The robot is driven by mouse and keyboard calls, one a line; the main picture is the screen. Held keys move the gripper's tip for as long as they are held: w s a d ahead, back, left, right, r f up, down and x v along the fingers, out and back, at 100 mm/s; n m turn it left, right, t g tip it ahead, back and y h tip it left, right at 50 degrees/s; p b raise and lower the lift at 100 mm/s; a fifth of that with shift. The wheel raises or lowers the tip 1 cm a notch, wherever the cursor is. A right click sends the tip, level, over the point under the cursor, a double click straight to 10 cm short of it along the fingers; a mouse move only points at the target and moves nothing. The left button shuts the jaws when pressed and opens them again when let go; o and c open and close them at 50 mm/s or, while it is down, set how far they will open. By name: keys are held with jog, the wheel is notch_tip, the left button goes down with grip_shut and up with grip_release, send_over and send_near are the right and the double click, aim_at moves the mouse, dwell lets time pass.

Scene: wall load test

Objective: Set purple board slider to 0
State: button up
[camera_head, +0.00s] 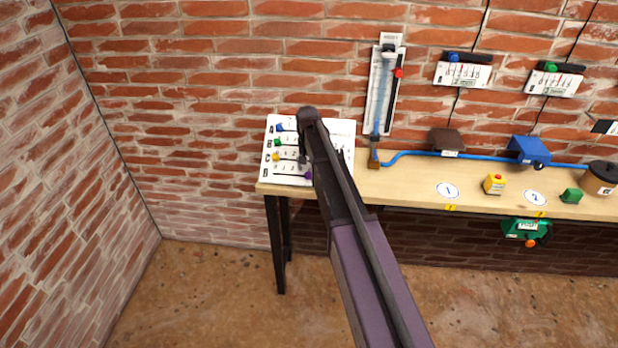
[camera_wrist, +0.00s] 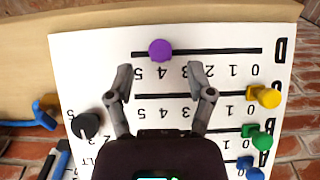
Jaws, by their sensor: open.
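The white slider board (camera_head: 292,178) lies at the left end of the wooden bench, and it shows upside down in the wrist view (camera_wrist: 90,60).
A black dial knob (camera_wrist: 87,125) is on the board beside my left finger in the wrist view. A tall wall gauge (camera_head: 382,90) stands behind.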

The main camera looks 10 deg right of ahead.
aim_at(308, 173)
jog(key=shift+f+b, duration=1.4)
jog(key=shift+f, duration=0.3)
grip_shut()
